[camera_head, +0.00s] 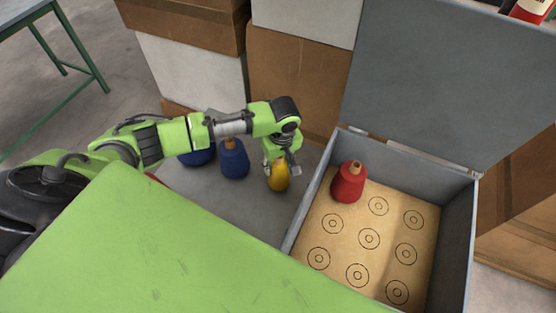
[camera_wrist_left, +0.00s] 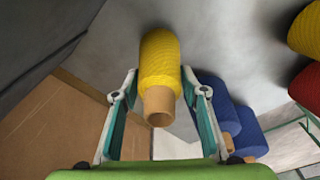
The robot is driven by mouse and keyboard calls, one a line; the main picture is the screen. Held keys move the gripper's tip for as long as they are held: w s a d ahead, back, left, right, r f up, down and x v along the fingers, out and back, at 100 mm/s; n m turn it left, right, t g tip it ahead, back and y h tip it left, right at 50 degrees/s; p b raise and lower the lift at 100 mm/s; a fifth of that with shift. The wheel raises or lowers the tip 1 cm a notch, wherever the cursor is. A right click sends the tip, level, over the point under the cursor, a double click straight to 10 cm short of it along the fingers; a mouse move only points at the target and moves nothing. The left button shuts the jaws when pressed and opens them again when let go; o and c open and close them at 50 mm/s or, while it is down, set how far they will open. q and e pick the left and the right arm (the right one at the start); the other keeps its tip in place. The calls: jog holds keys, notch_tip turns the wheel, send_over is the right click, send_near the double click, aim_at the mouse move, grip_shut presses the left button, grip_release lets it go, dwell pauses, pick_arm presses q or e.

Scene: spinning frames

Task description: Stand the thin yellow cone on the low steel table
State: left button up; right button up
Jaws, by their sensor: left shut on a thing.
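The yellow cone (camera_head: 278,178) is between the fingers of my left gripper (camera_head: 281,167), which is shut on it. In the left wrist view the yellow cone (camera_wrist_left: 160,62) lies between both fingers, its brown tube end towards the camera. It looks upright in the head view, low over the grey steel table (camera_head: 215,200). I cannot tell whether its base touches the top. Two blue cones (camera_head: 234,160) (camera_head: 198,154) stand to its left. My right gripper is not in view.
An open grey case (camera_head: 295,225) stands to the right, with a red cone (camera_head: 349,183) on its ring-marked board. Cardboard boxes (camera_head: 290,80) stand behind the table. Another yellow cone (camera_wrist_left: 308,38) and a red cone (camera_wrist_left: 309,92) show at the left wrist view's edge.

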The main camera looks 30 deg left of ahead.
pick_arm(q)
jog(key=shift+f, duration=0.45)
jog(key=shift+f, duration=0.45)
jog(key=o, duration=1.3)
jog(key=r, duration=0.8)
jog(key=s+d+r, duration=0.1)
jog(key=r, duration=0.3)
jog(key=shift+d, duration=0.1)
